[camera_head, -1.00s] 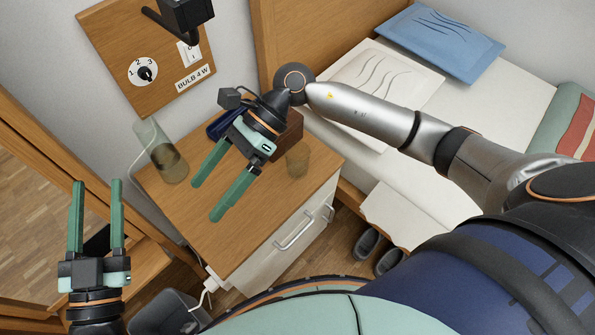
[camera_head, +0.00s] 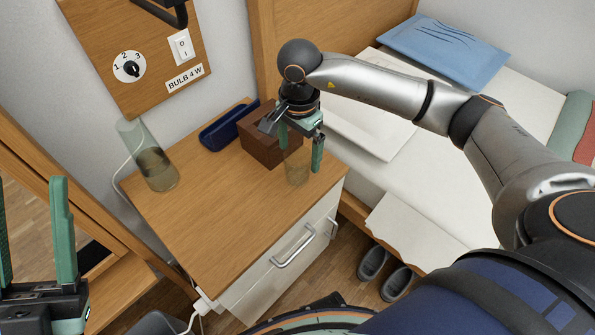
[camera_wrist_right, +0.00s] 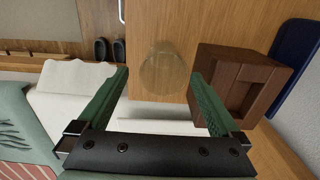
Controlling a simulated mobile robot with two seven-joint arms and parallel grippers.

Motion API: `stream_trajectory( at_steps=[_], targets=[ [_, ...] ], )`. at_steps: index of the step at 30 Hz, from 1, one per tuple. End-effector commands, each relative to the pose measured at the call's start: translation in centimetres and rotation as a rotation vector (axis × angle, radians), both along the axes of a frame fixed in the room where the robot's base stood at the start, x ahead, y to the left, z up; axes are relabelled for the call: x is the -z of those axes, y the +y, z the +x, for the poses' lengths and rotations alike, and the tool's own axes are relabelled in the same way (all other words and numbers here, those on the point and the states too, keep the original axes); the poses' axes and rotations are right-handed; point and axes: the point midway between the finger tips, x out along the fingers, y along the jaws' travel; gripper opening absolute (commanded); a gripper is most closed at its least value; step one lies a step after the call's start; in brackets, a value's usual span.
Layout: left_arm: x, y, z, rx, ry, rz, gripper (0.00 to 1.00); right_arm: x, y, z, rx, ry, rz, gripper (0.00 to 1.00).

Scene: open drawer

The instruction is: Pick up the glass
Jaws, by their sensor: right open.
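The glass (camera_head: 297,172) is a small, see-through, brownish tumbler standing upright near the right edge of the bedside cabinet's wooden top (camera_head: 215,215). In the right wrist view the glass (camera_wrist_right: 163,74) shows between and just beyond the fingertips. My right gripper (camera_head: 301,156) points down at the glass, its green fingers open on either side of it in the picture. In the right wrist view my right gripper (camera_wrist_right: 160,78) has clear gaps to the glass on both sides. Contact is not visible. My left gripper (camera_head: 35,190) is open and empty at the lower left, away from the cabinet.
A brown wooden box (camera_head: 258,148) stands close beside the glass. A blue tray (camera_head: 226,127) lies behind it. A tall clear cylinder (camera_head: 158,168) with a cord stands at the left back. The bed (camera_head: 425,185) is to the right. The cabinet top's front is clear.

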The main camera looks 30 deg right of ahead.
Motion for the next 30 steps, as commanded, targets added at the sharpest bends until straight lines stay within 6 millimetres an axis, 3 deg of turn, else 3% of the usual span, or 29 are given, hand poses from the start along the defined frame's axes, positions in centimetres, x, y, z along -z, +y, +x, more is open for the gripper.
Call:
stream_trajectory(
  at_steps=[8,15,23,30],
  targets=[
    [0.8,0.0,0.1,0.006,0.007,-0.005,0.5,2.0,0.1,0.2,0.001,0.002,0.002,1.0],
    [2.0,-0.1,0.1,0.018,0.018,-0.014,0.5,5.6,0.1,0.4,0.001,0.003,0.003,1.0],
    [2.0,-0.1,0.1,0.02,0.02,-0.016,0.5,5.9,0.1,0.5,0.0,-0.001,0.003,1.0],
    [2.0,-0.1,0.1,0.021,0.02,-0.017,0.5,5.9,0.1,0.5,0.0,0.0,0.002,0.75]
  ],
)
